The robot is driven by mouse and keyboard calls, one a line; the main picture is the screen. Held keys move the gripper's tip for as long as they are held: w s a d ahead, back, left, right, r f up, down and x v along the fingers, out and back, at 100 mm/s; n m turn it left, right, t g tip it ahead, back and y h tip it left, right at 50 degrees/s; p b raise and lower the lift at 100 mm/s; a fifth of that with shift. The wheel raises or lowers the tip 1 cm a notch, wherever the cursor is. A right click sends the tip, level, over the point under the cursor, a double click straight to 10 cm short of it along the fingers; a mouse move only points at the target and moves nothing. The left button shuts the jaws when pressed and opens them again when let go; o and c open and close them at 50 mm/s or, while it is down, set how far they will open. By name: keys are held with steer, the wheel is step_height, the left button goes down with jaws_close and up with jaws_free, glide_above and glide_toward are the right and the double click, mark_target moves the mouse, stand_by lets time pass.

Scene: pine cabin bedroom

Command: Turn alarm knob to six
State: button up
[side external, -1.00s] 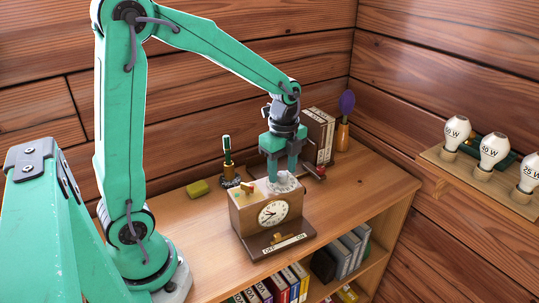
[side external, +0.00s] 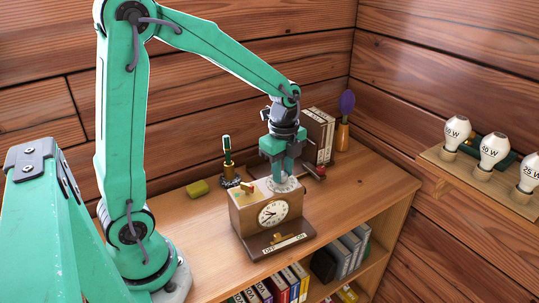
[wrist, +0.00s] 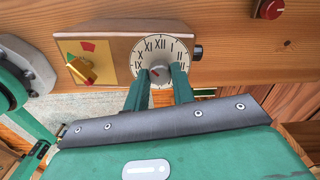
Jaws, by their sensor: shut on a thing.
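The brown wooden clock (side external: 243,218) stands on the shelf top, with a white clock face (side external: 272,213) on its front. On its top is a white round dial (wrist: 160,44) with Roman numerals, XII at the far side in the wrist view. My gripper (side external: 284,177) points down onto this dial. In the wrist view my gripper (wrist: 161,76) is shut on the knob (wrist: 160,70) at the dial's middle. The fingers hide most of the knob and the dial's lower numerals, including VI. The knob's pointing direction is unclear.
An OFF/ON switch (side external: 277,238) is at the clock's front base.

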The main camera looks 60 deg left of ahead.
steer(key=n, duration=1)
steer(key=shift+n, duration=0.4)
steer(key=n, duration=0.3)
steer(key=shift+n, duration=0.4)
steer(key=n, duration=1.1)
steer(key=shift+n, duration=0.3)
steer(key=o, duration=1)
